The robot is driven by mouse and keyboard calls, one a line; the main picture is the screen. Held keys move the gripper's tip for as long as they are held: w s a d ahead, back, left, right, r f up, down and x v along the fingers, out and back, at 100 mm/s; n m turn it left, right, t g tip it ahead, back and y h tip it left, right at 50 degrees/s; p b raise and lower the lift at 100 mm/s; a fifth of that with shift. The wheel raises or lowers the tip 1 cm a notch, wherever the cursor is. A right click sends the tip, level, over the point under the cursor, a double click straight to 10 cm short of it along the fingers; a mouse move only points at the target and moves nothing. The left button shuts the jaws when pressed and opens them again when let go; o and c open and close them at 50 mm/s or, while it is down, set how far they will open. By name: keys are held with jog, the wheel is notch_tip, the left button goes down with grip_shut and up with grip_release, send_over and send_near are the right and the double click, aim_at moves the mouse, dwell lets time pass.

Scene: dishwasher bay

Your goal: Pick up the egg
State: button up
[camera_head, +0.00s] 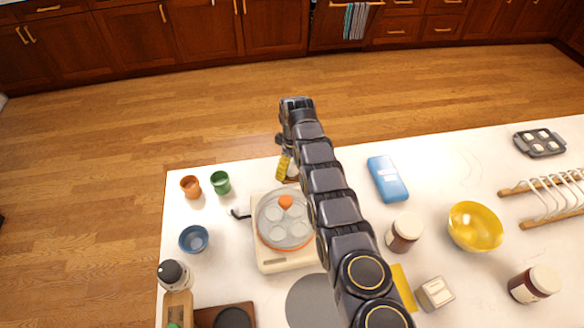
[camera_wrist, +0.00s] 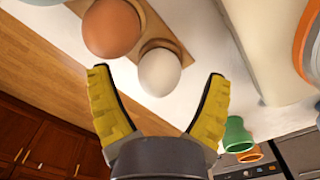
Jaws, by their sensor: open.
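A white egg (camera_wrist: 159,73) sits in a wooden egg holder (camera_wrist: 168,22) in the wrist view. A brown egg (camera_wrist: 111,28) sits beside it, up and to the left. My gripper (camera_wrist: 157,78) is open, with its yellow fingers spread on either side of the white egg and nothing held. In the head view my gripper (camera_head: 285,167) is at the counter's far edge, just behind the pan. My arm covers much of that area there, and I cannot make out the eggs clearly.
A lidded pan (camera_head: 270,230) sits on a cooker close to my gripper. An orange cup (camera_head: 190,187), a green cup (camera_head: 220,183) and a blue bowl (camera_head: 194,239) stand to the left. A blue packet (camera_head: 388,179) and a yellow bowl (camera_head: 475,227) lie to the right.

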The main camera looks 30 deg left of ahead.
jog(key=shift+f, duration=0.7)
jog(key=c, duration=0.9)
jog(key=shift+r, duration=0.15)
